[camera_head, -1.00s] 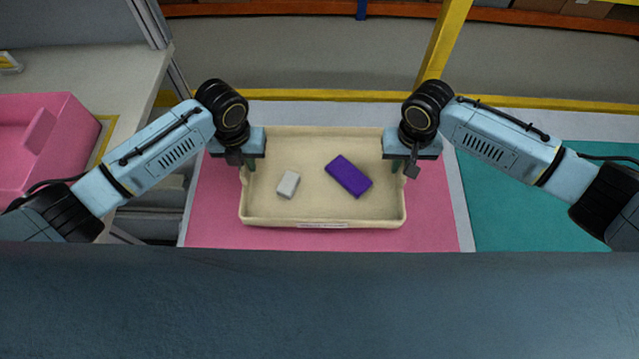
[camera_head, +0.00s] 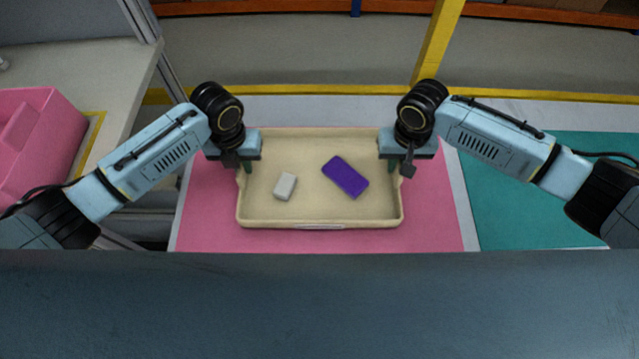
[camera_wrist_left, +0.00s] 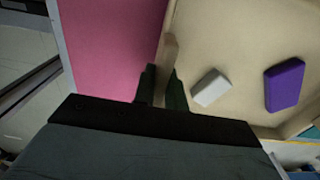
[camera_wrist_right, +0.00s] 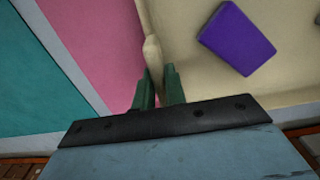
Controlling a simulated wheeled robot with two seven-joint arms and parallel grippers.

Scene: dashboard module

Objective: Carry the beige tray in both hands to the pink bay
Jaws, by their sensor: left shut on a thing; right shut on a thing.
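The beige tray (camera_head: 320,212) is over the pink bay (camera_head: 435,215) in the head view; I cannot tell whether it touches the surface. A white block (camera_head: 285,186) and a purple block (camera_head: 345,177) lie inside it. My left gripper (camera_head: 244,166) is shut on the tray's left wall, and my right gripper (camera_head: 396,165) is shut on its right wall. The wrist views show the tray wall between the green fingers of the left gripper (camera_wrist_left: 161,85) and the right gripper (camera_wrist_right: 158,88).
A teal bay (camera_head: 540,190) lies to the right, past a grey strip. A pink bin (camera_head: 35,140) stands on a grey bench at the left. A yellow post (camera_head: 437,45) and a yellow floor line are behind the bays.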

